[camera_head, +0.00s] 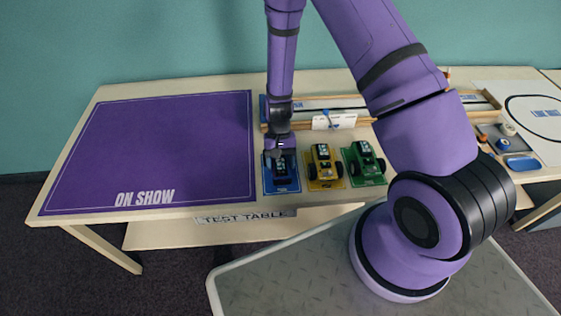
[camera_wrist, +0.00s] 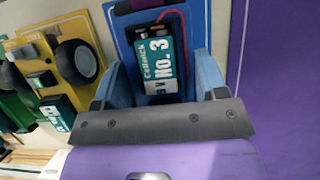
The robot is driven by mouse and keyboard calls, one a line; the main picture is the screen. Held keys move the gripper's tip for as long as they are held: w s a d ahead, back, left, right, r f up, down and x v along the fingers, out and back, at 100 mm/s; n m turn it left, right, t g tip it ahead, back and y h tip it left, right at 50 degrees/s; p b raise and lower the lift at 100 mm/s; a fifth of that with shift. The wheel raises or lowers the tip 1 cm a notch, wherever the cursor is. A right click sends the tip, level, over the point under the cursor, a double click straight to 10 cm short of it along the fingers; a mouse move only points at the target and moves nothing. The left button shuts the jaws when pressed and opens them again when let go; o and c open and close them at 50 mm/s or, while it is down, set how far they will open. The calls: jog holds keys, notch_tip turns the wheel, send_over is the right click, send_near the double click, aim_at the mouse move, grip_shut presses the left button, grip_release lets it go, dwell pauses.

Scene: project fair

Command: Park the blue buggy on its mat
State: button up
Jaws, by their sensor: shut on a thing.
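The blue buggy (camera_head: 281,170) is in my gripper (camera_head: 280,156), over its blue mat (camera_head: 287,188) near the front edge of the table. In the wrist view, the fingers of my gripper (camera_wrist: 161,84) close on both sides of the buggy, around its dark battery with a teal and white "No. 3" label (camera_wrist: 158,62). The blue mat (camera_wrist: 118,28) shows around it. The buggy looks roughly lined up with the mat. Whether its wheels touch the mat cannot be told; my fingers hide its sides.
The yellow buggy (camera_head: 322,165) and the green buggy (camera_head: 361,163) stand on their mats to the right, the yellow one close by. A large purple "ON SHOW" mat (camera_head: 160,145) lies empty on the left. A wooden-edged track (camera_head: 375,108) lies behind.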

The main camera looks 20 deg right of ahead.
jog(key=shift+f, duration=0.7)
dwell(1.1)
jog(key=o, duration=0.9)
jog(key=shift+o, duration=0.2)
jog(key=v, duration=1.1)
jog(key=shift+w+r, duration=0.1)
jog(key=shift+r, duration=0.15)
jog(key=s+d+r+n+t, duration=0.1)
jog(key=s+r+t, duration=0.1)
jog(key=r, duration=1.1)
jog(key=s+d+r+n+t, duration=0.1)
jog(key=s+d+r+t, duration=0.1)
jog(key=r, duration=1.1)
jog(key=s+d+r+t, duration=0.1)
jog(key=s+r+t, duration=0.1)
jog(key=s+r, duration=0.5)
jog(key=s+d+r+n+t+h, duration=0.1)
jog(key=s+d+r+t, duration=0.1)
jog(key=s+r, duration=0.6)
jog(key=s+t, duration=0.1)
jog(key=s, duration=0.4)
jog(key=shift+r+n, duration=0.15)
jog(key=shift+n, duration=0.15)
